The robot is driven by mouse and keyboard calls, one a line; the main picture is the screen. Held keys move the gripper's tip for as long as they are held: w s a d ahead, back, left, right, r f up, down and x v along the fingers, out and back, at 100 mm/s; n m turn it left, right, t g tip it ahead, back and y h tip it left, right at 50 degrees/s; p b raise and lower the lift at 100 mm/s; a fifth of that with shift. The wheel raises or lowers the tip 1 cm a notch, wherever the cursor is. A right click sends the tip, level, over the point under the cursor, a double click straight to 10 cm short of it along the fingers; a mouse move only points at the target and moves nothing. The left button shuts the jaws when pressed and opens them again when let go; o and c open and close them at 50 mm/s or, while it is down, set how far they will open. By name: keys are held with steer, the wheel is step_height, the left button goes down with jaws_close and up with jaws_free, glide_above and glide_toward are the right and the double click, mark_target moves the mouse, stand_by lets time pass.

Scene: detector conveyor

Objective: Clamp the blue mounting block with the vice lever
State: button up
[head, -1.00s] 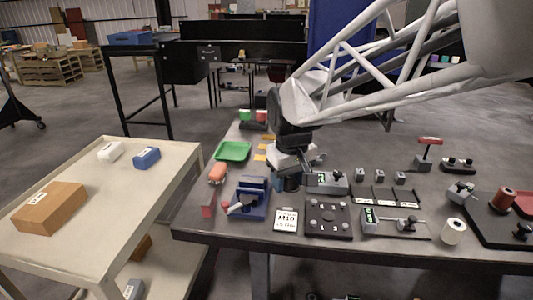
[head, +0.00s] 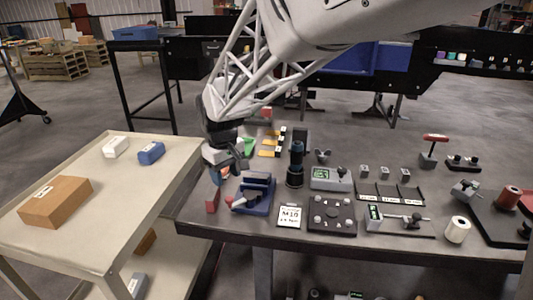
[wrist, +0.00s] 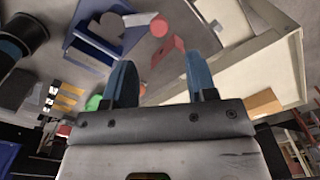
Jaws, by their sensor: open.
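The blue vice (head: 262,204) stands near the table's front left, and its blue body also shows at upper left in the wrist view (wrist: 88,50). Its pale lever (head: 241,202) has a red knob (wrist: 158,26) and points left in the head view. A blue piece (head: 258,178) shows at the vice's back; I cannot tell whether it is a separate mounting block. A blue block with a white label (head: 151,153) lies on the cart. My gripper (wrist: 160,75) is open with nothing between its blue fingers, above the table's left edge, left of the vice and apart from it.
A red block (head: 212,200) stands just left of the vice. A black cylinder (head: 295,165) stands to its right, and a labelled card (head: 289,215) lies at the front. The beige cart (head: 105,205) stands left of the table with a brown box (head: 55,201) and a white block (head: 116,147).

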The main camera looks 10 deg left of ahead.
mark_target(229, 198)
steer(key=shift+f, duration=0.15)
steer(key=shift+f, duration=3.75)
jaws_close()
